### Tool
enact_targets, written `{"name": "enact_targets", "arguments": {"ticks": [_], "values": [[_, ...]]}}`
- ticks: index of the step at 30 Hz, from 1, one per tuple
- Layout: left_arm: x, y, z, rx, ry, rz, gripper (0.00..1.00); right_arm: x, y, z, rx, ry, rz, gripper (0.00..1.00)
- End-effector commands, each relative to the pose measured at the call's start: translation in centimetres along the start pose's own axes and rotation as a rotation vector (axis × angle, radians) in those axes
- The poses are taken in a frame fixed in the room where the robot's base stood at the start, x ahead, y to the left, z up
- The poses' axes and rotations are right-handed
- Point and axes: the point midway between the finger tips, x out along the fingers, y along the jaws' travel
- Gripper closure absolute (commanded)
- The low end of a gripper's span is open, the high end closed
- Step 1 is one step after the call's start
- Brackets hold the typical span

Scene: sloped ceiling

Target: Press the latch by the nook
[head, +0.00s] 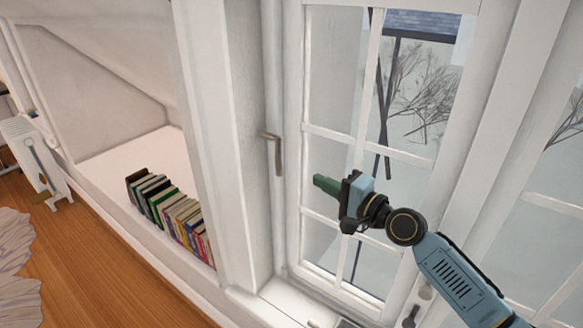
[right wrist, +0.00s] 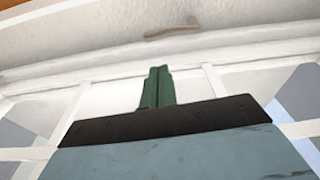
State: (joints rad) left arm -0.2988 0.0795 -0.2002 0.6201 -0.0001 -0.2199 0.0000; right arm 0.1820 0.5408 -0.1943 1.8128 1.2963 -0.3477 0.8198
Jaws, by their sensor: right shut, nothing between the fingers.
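The latch (head: 277,153) is a small brownish-grey lever on the white window frame, just right of the nook (head: 115,120). Its arm hangs down. In the right wrist view the latch (right wrist: 172,31) shows beyond the fingertips, near the top. My right gripper (head: 318,182) is in front of the window panes, to the right of the latch and slightly lower. Its green fingers are shut together with nothing between them and point toward the latch side. A gap shows between fingertips and latch in both views. My left gripper is not in view.
A row of books (head: 170,215) stands on the nook's white ledge. The window (head: 345,120) with white bars is behind my right arm. Another handle (head: 411,316) sits low on the frame. A white radiator (head: 32,150) and wooden floor (head: 95,255) are at left.

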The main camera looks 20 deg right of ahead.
Motion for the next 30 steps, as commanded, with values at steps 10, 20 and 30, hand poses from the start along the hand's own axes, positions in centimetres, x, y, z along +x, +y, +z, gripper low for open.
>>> {"name": "enact_targets", "arguments": {"ticks": [10,20,30], "values": [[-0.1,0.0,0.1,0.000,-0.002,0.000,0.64,1.4,0.1,0.0,-0.002,0.001,0.001,1.00],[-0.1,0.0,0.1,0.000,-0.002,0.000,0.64,7.4,0.1,0.0,-0.001,0.001,0.000,1.00],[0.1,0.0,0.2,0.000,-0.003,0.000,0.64,10.0,0.2,0.0,-0.004,0.002,0.003,1.00]]}}
